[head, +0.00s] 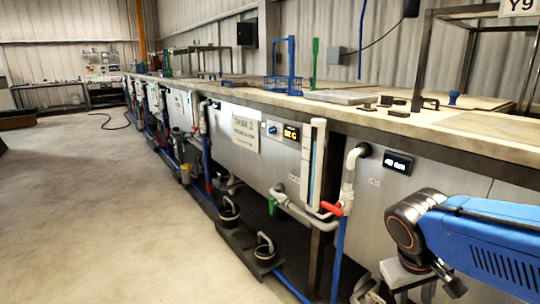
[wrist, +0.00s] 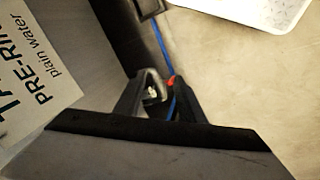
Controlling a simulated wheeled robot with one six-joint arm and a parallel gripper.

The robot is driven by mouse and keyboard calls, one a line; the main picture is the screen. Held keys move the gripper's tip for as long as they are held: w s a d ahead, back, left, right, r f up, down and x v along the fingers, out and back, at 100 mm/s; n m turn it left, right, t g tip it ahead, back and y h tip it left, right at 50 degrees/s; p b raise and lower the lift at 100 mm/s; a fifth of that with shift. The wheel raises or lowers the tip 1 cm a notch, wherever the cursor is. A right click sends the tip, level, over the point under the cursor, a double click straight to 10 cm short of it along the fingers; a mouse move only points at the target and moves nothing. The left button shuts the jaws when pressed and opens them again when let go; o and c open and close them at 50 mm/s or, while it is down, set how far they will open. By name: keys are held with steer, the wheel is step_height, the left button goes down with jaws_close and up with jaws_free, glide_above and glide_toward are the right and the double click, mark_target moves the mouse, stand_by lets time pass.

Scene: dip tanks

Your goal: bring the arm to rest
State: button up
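My blue arm (head: 480,240) reaches in from the lower right of the head view, beside the front of the tank line. My gripper (wrist: 158,90) shows in the wrist view with its two dark fingers apart. A grey bent pipe (wrist: 152,86), a red piece (wrist: 171,81) and a blue hose (wrist: 160,40) show in and beyond the gap. I see nothing clearly held. The fingertips cannot be made out in the head view.
The tank bench (head: 260,150) runs along the right, with pipes and a red valve handle (head: 332,208) on its front. A pre-rinse sign (wrist: 40,85) is close by on the left. A white tray (wrist: 262,10) is at upper right.

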steer(key=shift+s+a+r+m+t+y, duration=0.15)
steer(key=shift+s+a+r+t+y, duration=0.2)
steer(key=shift+s+t+y, duration=0.3)
steer(key=shift+s+a+r+m+t+y, duration=0.2)
steer(key=shift+s+a+t+y, duration=0.25)
steer(key=shift+s, duration=0.35)
steer(key=shift+s+a+r+m+t+y, duration=0.15)
steer(key=shift+s+a+r+t+y, duration=0.1)
steer(key=shift+s+a+t+y, duration=0.35)
steer(key=shift+s+d, duration=0.1)
steer(key=shift+d, duration=0.05)
steer(key=shift+c, duration=0.6)
